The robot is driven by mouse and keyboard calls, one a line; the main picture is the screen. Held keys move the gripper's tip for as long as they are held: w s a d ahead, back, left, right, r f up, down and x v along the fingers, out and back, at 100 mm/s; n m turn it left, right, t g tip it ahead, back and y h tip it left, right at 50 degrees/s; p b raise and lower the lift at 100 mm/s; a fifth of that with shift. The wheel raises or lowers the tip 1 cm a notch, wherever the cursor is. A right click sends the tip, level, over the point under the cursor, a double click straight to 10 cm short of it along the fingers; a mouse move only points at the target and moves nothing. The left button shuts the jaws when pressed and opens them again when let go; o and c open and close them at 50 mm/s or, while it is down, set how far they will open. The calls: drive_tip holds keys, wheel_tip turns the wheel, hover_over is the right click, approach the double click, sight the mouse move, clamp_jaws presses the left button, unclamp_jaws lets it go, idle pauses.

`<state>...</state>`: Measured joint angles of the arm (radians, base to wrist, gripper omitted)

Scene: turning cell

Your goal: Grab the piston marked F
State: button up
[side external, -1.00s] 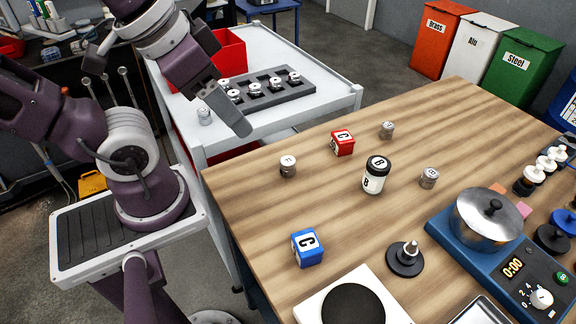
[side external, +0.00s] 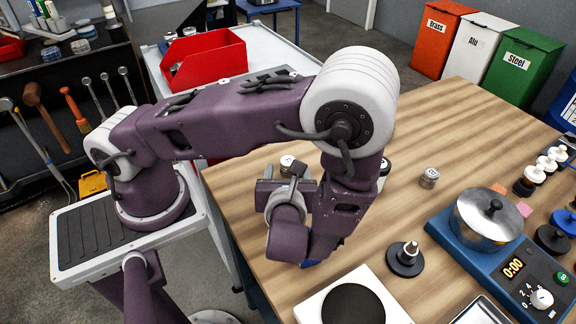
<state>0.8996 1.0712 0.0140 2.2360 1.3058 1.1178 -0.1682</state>
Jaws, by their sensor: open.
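A small grey metal piston (side external: 287,163) stands upright near the left edge of the wooden table. Another grey piston (side external: 429,178) stands right of the middle. Both carry pale top labels that are too small to read surely, so I cannot tell which one is marked F. My gripper (side external: 280,187) is low over the left part of the table, just in front of the left piston in the picture. It is open; its fingertips are mostly hidden by my wrist, and I see nothing held. Whether it touches the piston I cannot tell.
My arm hides much of the table's middle. A blue block (side external: 310,263) peeks out below my wrist. A black peg stand (side external: 405,258), a hotplate (side external: 352,303) and a pot (side external: 492,215) stand right and front.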

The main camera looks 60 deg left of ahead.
sight(288, 166)
drive_tip(key=x, duration=0.5)
drive_tip(key=shift+w+a, duration=0.15)
clamp_jaws()
